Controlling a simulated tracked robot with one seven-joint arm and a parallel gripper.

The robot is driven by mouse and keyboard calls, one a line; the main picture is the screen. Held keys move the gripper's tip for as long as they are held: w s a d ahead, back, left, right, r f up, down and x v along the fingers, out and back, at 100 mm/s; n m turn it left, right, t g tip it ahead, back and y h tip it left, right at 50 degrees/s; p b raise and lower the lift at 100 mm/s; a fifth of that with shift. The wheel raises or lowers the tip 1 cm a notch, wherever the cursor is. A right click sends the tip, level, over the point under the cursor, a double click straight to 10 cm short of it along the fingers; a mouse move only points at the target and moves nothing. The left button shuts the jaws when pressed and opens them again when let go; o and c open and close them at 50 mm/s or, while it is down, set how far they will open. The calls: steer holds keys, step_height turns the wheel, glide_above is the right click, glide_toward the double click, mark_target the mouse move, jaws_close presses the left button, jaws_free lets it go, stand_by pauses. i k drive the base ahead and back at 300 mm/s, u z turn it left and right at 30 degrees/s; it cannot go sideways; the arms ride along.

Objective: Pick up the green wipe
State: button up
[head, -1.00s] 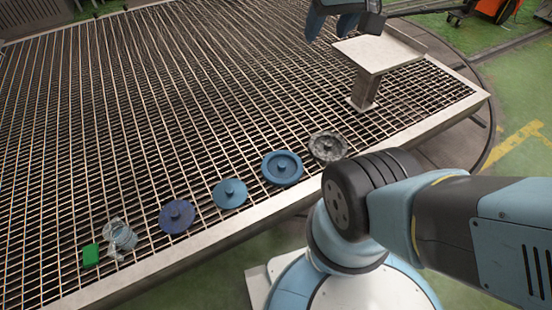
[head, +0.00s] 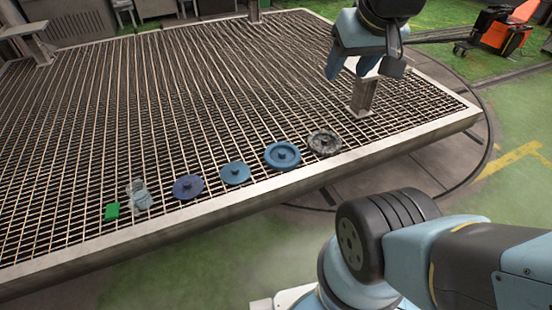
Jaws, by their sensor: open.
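The green wipe (head: 112,211) is a small bright green block lying on the metal grating (head: 140,100) near its front edge at the left.
A clear cup-like container (head: 139,196) stands just right of the wipe. Further right in a row lie a purple-blue disc (head: 188,187), two blue discs (head: 235,173) and a grey mottled disc (head: 324,142). The pedestal (head: 362,97) stands at the right. The grating behind the row is clear.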

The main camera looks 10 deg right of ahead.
mark_target(113, 209)
steer(key=k, duration=0.15)
steer(key=u, duration=1.55)
steer(key=k, duration=0.75)
steer(key=u, duration=0.05)
steer(key=i, duration=0.75)
steer(key=z, duration=0.1)
